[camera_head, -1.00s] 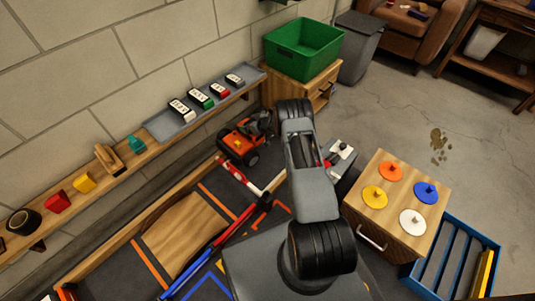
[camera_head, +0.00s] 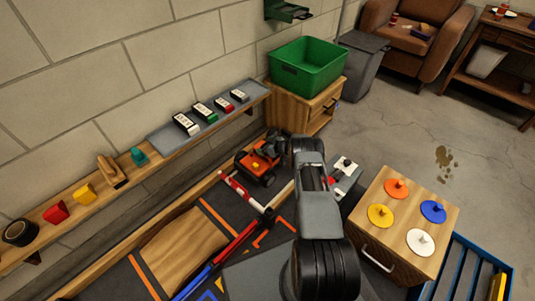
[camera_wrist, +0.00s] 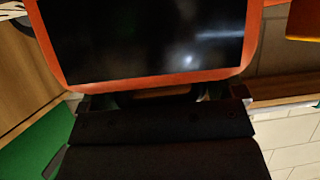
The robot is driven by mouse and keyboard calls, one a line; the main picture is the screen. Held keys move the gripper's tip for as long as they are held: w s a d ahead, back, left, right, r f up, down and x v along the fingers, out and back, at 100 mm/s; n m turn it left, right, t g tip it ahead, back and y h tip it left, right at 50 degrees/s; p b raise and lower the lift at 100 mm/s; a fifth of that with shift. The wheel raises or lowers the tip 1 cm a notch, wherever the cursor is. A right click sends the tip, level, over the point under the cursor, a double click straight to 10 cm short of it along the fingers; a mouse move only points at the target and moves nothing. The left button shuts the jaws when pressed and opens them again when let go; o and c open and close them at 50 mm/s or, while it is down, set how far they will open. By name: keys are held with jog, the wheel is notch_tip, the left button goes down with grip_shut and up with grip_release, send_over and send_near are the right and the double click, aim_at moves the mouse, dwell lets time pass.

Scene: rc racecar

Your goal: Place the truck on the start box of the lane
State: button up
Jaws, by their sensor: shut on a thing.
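The orange truck (camera_head: 258,163) with dark wheels shows in the head view, left of my arm and above the far end of the track bench. In the wrist view its orange rim around a glossy dark panel (camera_wrist: 150,40) fills the top. My gripper (camera_wrist: 165,98) is shut on the truck, at the near edge of that rim. In the head view my arm hides part of the gripper. The dark lane surface (camera_head: 235,215) has orange lines and a wooden ramp (camera_head: 180,245). I cannot tell which outline is the start box.
A red-and-white bar (camera_head: 243,190) and a red-and-blue rail (camera_head: 222,258) stand by the lane. A wall shelf (camera_head: 160,150) holds small items. A green bin (camera_head: 308,65) sits on a wooden cabinet. A cabinet with coloured discs (camera_head: 405,215) stands right of my arm.

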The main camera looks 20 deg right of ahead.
jog(key=shift+w+f+b, duration=0.15)
jog(key=shift+f+b, duration=1.55)
jog(key=shift+f, duration=2.4)
jog(key=o, duration=1.8)
jog(key=shift+f, duration=0.2)
